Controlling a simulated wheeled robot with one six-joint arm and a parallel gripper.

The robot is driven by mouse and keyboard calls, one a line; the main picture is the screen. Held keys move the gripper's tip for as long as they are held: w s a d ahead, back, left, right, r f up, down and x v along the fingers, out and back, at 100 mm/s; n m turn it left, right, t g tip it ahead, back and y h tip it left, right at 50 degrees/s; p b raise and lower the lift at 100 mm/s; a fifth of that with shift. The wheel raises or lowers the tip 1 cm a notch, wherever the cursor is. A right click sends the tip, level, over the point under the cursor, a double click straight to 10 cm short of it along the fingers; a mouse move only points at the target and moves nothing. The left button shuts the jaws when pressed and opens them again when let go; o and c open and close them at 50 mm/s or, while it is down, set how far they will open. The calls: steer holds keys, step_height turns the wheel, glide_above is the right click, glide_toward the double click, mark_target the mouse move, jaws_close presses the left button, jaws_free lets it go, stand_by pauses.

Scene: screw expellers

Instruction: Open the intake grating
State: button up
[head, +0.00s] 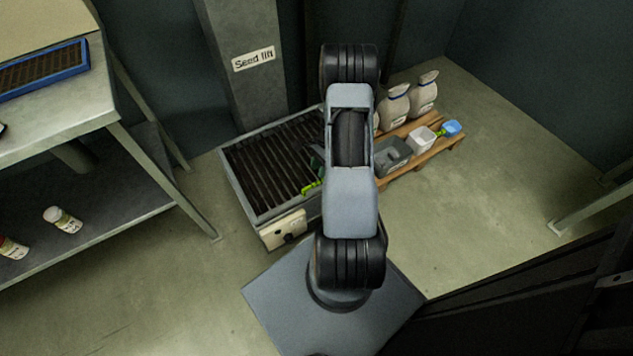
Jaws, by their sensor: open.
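The intake grating (268,165) is a dark slatted panel in a grey frame. It lies flat over the floor box in front of the seed lift column, and appears closed. My gripper (312,182) shows only in part, as green-tipped fingers at the grating's right side, low over the slats. My arm hides the rest of the gripper and the right edge of the grating. The fingers look open, with nothing seen between them. I cannot tell whether they touch the grating.
A pale control box (285,229) is on the intake's front. The seed lift column (245,75) rises behind. At right, a wooden pallet (440,150) bears white sacks (395,108), a grey crate (391,157) and a white tub (420,140). A metal table (60,130) stands left.

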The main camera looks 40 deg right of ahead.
mark_target(316, 183)
steer(key=shift+b+x, duration=0.65)
steer(key=shift+x, duration=2)
steer(key=shift+c, duration=0.2)
jaws_close()
